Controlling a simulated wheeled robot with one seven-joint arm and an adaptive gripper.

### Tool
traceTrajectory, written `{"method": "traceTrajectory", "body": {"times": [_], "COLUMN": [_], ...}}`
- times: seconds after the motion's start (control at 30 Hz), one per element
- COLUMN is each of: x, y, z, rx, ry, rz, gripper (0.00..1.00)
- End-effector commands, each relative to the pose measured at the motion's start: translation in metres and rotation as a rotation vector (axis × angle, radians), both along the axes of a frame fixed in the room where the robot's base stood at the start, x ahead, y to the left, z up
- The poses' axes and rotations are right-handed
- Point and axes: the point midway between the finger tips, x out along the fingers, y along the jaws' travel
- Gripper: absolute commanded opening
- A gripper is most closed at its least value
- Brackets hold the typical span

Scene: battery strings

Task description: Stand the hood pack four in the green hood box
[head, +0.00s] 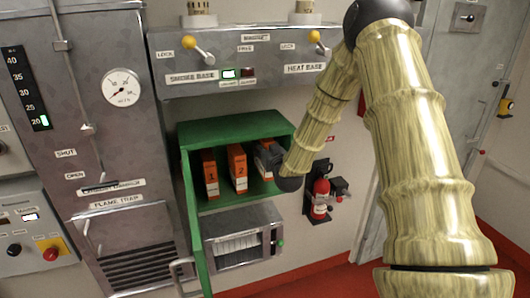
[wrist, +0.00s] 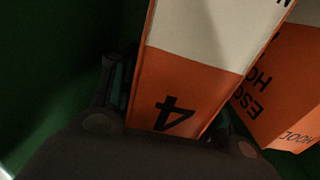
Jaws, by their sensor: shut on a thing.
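The hood pack four (wrist: 185,85), an orange and white box with a black 4, fills the middle of the wrist view. My gripper (wrist: 170,105) is shut on it, with a dark finger on each side. In the head view my gripper (head: 267,157) reaches into the right part of the green hood box (head: 188,190). Whether the pack's base touches the box floor is hidden.
Orange packs 1 (head: 210,175) and 2 (head: 238,168) stand upright in the box, left of my gripper. A neighbouring pack (wrist: 283,95) shows close beside pack four in the wrist view. A fire extinguisher (head: 320,197) hangs right of the box. A grey vented unit (head: 240,243) sits below.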

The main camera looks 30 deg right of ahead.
Motion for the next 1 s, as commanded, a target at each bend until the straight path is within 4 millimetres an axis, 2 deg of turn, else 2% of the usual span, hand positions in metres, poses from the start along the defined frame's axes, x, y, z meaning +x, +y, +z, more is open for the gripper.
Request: {"method": "traceTrajectory", "body": {"times": [0.3,0.83,0.87,0.97,1.0], "x": [-0.002,-0.002,-0.002,-0.002,-0.002], "y": [0.0,0.0,0.0,0.0,0.0], "z": [-0.028,-0.036,-0.036,-0.035,-0.035], "rx": [0.002,0.0,0.001,0.001,0.001], "ry": [0.003,0.001,0.003,0.004,0.004], "rz": [-0.001,0.0,0.0,0.0,-0.001], "gripper": [0.0,0.0,0.51,0.69,0.69]}}
